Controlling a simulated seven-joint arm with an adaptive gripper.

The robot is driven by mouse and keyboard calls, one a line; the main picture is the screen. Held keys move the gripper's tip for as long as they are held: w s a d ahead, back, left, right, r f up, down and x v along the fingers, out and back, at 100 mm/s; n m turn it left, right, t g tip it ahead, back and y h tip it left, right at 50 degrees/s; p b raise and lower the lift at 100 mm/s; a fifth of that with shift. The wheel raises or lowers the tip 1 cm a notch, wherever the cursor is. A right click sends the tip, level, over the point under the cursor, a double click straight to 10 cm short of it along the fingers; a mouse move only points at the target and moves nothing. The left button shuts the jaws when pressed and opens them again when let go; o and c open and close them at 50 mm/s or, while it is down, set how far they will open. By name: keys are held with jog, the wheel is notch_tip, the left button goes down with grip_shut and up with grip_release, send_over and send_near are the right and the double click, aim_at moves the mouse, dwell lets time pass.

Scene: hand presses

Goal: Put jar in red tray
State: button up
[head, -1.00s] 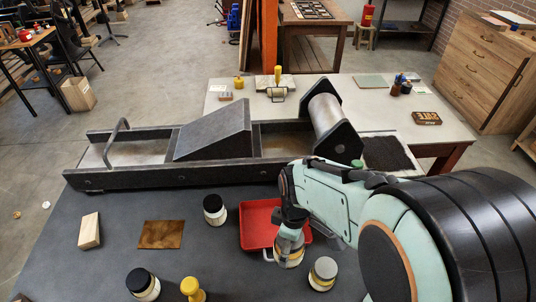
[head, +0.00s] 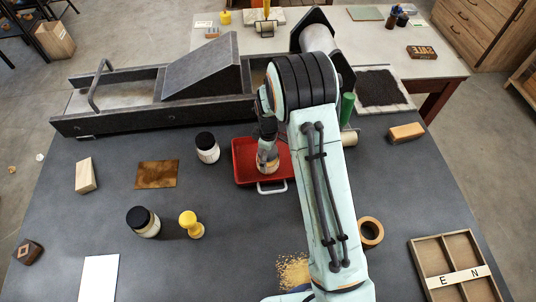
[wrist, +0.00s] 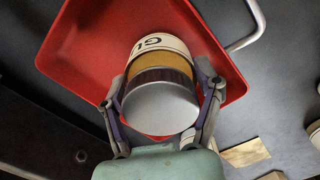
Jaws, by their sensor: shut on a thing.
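A jar with a grey lid, a white label and an amber band (wrist: 160,95) is held between the fingers of my gripper (wrist: 165,90) in the wrist view. The jar (head: 267,165) is upright or nearly so in the head view. My gripper (head: 267,143) is shut on it from above. The red tray (head: 243,172) lies on the dark table under the jar, its white handle toward the front. The tray (wrist: 75,45) also shows behind the jar in the wrist view. I cannot tell whether the jar's base touches the tray floor. My arm hides part of the table to the right.
Black-lidded jars stand left of the tray (head: 207,148) and front left (head: 143,221), beside a yellow-topped piece (head: 191,224). A long dark press (head: 150,115) runs behind. A wooden ring (head: 371,232) and divided box (head: 457,268) lie right.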

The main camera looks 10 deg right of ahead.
jog(key=shift+f, duration=0.15)
jog(key=o, duration=1.2)
jog(key=shift+o, duration=0.2)
